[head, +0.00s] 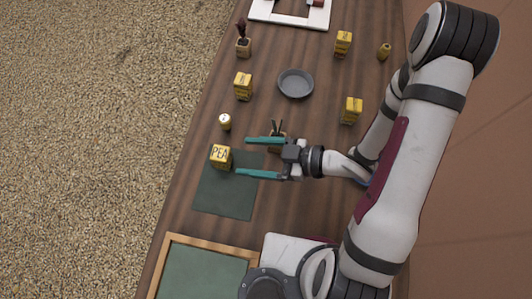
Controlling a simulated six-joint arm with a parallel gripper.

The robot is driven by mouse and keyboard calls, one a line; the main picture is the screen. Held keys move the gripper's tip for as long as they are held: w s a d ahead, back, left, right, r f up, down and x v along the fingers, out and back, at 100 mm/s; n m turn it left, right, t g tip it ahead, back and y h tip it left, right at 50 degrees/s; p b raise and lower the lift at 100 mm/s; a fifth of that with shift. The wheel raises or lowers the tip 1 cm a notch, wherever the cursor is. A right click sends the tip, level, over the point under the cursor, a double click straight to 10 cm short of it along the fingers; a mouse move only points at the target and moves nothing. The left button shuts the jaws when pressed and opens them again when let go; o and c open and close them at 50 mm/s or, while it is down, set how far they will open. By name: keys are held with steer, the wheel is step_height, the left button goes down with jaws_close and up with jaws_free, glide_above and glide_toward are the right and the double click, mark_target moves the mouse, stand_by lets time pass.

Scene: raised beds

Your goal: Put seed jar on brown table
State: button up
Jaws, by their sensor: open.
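The brown wooden table (280,222) runs diagonally through the head view. My gripper (243,156) is open, with its two teal fingers pointing left, apart and empty. A yellow block-shaped container (220,156) marked "PEA" stands just left of the fingertips, by the upper left edge of a dark green mat (222,198). A small yellow jar with a pale top (224,121) stands on the table above it, clear of the fingers. I cannot tell for certain which of these is the seed jar.
Yellow blocks (243,86) (343,42) (351,110), a grey dish (295,83), a pot with dark stems (243,46) and a small yellow bottle (384,51) stand on the table. Another pot (278,129) is partly behind my gripper. A wood-framed green tray (205,272) is below.

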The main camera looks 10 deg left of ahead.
steer(key=w+d+t+h, duration=0.1)
steer(key=w+d, duration=0.1)
steer(key=w+d+m+t+h, duration=0.1)
steer(key=w+d, duration=0.1)
steer(key=w+d+m+h, duration=0.1)
steer(key=w+d+h, duration=0.1)
steer(key=d, duration=0.1)
steer(key=shift+w+d+f+t, duration=0.1)
steer(key=shift+f+t, duration=0.3)
steer(key=w+d+r+m+t+h, duration=0.25)
steer(key=d+m+h, duration=0.2)
steer(key=d, duration=0.25)
steer(key=w+d+r+m+t+h, duration=0.1)
steer(key=w+d+r+m+h, duration=0.1)
steer(key=w+d+m+h, duration=0.25)
steer(key=s+d+r+m+g+h, duration=0.2)
steer(key=s+d+r+m+h, duration=0.15)
steer(key=s+d, duration=0.2)
steer(key=s+a+r+m+g+y, duration=0.2)
steer(key=s+a+r+m, duration=0.1)
steer(key=s, duration=0.5)
steer(key=s+a+r+m+g+y, duration=0.2)
steer(key=s+a+r+m+g, duration=0.1)
steer(key=s, duration=0.5)
steer(key=a+r+m, duration=0.1)
steer(key=a+m, duration=0.1)
steer(key=a, duration=0.1)
steer(key=shift+s+a+m, duration=0.3)
steer(key=shift+s+m, duration=0.05)
